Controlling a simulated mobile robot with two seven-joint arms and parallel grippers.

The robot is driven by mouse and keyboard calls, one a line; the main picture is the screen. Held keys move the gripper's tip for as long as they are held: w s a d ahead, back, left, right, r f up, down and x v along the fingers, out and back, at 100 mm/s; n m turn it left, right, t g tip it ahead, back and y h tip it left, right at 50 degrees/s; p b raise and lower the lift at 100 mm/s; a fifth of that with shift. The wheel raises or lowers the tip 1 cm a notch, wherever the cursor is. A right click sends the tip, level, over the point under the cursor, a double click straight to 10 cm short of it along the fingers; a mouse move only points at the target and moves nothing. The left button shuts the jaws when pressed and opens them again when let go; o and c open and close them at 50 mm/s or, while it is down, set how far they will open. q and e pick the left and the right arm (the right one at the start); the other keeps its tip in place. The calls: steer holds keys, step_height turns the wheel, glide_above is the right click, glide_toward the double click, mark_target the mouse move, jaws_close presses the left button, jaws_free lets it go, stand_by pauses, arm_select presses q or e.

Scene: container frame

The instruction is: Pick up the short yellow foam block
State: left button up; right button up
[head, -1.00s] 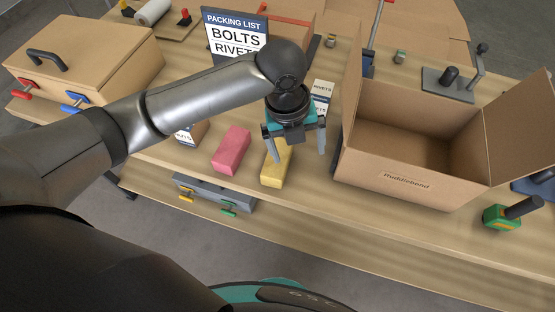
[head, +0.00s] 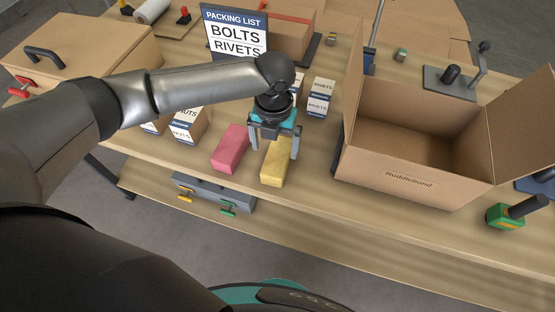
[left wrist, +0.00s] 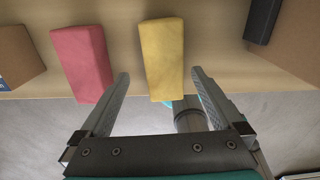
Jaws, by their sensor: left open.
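The yellow foam block (head: 275,166) lies on the table near its front edge, just right of the pink block (head: 231,149). My left gripper (head: 273,155) is open and points down over the yellow block, with one finger toward each side of it. In the left wrist view the yellow block (left wrist: 163,58) sits ahead of and between the spread fingers (left wrist: 159,80), and nothing is gripped. The pink block (left wrist: 82,63) is left of the left finger there. My right gripper is not in view.
An open cardboard box (head: 405,174) stands right of the yellow block. Rivets boxes (head: 318,104) and nuts boxes (head: 187,126) stand behind the blocks. A packing list sign (head: 235,36) is at the back. A green-based tool (head: 507,215) lies at the right front.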

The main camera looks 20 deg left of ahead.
mark_target(278, 156)
arm_select(q)
steer(key=f, duration=0.5)
steer(key=shift+d+f+b, duration=0.3)
steer(key=shift+b, duration=0.05)
steer(key=shift+w, duration=0.1)
steer(key=c, duration=1.3)
steer(key=shift+r, duration=0.1)
steer(key=shift+c, duration=0.2)
